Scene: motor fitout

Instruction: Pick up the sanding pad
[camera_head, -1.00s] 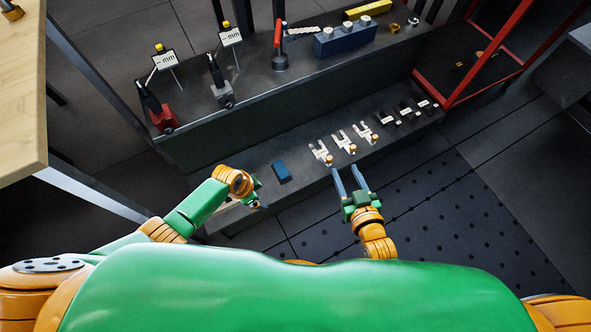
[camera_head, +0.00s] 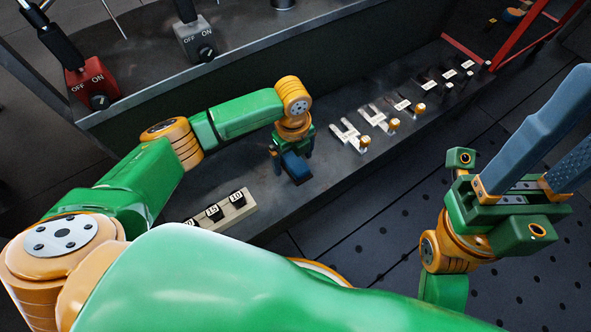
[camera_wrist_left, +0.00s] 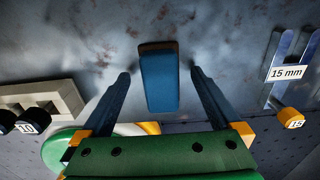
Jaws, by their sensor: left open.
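The sanding pad (camera_head: 294,166) is a small blue block with a brownish underside, lying on the lower grey shelf. In the left wrist view the pad (camera_wrist_left: 159,80) lies between and just beyond the fingertips. My left gripper (camera_head: 292,160) is over the pad from above, fingers open on either side of it. In the left wrist view the left gripper (camera_wrist_left: 160,78) shows a gap between each finger and the pad. My right gripper (camera_head: 540,150) is at the right, its two blue fingers apart and empty, pointing up and right.
Pale metal forks with orange knobs (camera_head: 350,135) stand right of the pad on the shelf. A cream block with numbered black pieces (camera_head: 235,207) lies to the left. Red and grey switch stands (camera_head: 92,82) are on the upper shelf. A red frame (camera_head: 530,45) stands far right.

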